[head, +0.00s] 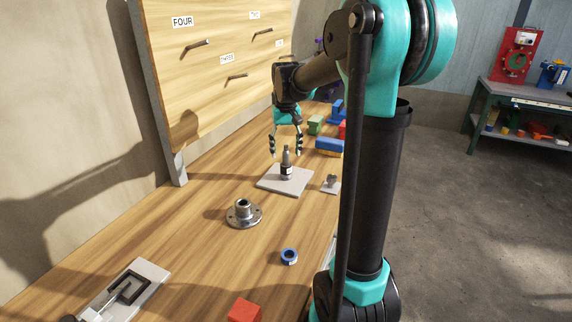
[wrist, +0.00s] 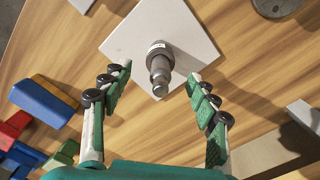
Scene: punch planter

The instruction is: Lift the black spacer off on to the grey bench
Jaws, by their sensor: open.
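The black spacer (head: 286,170), with a white label, sits low around a grey stepped post (head: 286,153) on a light grey square plate (head: 272,183). In the wrist view, the spacer (wrist: 157,54) is partly hidden behind the post's upper part (wrist: 160,76). My gripper (head: 286,151) is open and empty, pointing down over the post. In the wrist view, its fingertips (wrist: 158,76) are on either side of the post, apart from it. The grey bench (head: 523,93) with green legs stands far to the right across the floor.
A flanged metal hub (head: 243,215), a blue ring (head: 289,256) and a red block (head: 244,310) lie nearer on the wooden table. Coloured blocks (head: 329,146) lie behind the plate. The grey bench carries a red panel (head: 514,55) and a blue object (head: 553,74). Open floor lies between.

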